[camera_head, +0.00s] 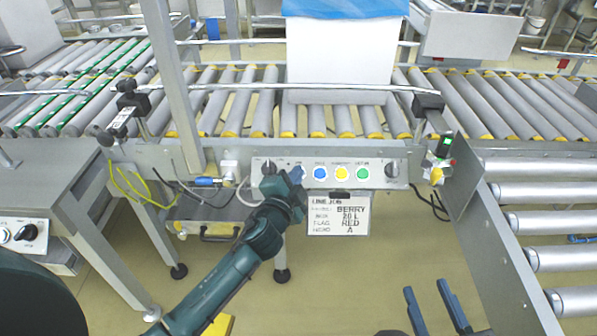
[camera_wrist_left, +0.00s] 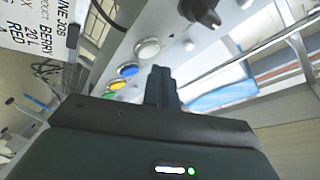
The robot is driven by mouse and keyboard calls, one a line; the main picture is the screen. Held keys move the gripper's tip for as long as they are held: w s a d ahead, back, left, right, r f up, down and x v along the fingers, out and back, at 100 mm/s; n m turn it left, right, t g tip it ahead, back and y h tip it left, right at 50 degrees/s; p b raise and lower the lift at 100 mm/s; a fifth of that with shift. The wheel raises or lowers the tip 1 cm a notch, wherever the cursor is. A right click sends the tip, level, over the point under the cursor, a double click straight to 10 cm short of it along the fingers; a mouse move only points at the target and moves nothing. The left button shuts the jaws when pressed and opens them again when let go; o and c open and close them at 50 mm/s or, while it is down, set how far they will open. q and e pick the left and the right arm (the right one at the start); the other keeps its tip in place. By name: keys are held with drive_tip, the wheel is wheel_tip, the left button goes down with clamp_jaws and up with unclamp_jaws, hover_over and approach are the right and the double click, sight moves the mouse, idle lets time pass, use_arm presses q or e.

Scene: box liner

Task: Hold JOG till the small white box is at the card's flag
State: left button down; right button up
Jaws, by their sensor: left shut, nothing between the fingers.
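The control panel (camera_head: 309,185) carries a blue button (camera_head: 320,173), a yellow button (camera_head: 341,173), a green button (camera_head: 363,173) and a knob at each end. My left gripper (camera_head: 296,176) is shut and empty at the panel, left of the blue button. In the left wrist view its fingertips (camera_wrist_left: 159,72) are near a white button (camera_wrist_left: 147,48); contact cannot be told. The JOG label is unreadable. The job card (camera_head: 338,214) reads BERRY, 20 L, RED, A. A white box with blue on top (camera_head: 342,60) stands on the rollers. My right gripper (camera_head: 433,307) is open, low at right.
The roller conveyor (camera_head: 230,100) crosses behind the panel. Small red marks show at the back rail (camera_head: 438,58) and farther right. A side roller conveyor (camera_head: 545,195) stands at right, and a grey cabinet (camera_head: 50,190) at left. Which thing is the small white box is unclear.

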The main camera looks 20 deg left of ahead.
use_arm(q)
drive_tip(key=shift+s+d+r+p, duration=0.2)
drive_tip(key=shift+s+r+p, duration=0.65)
drive_tip(key=shift+r, duration=0.1)
drive_tip(key=shift+s+d+r+p, duration=0.2)
drive_tip(key=shift+s+r+p, duration=0.5)
drive_tip(key=shift+r+p, duration=0.15)
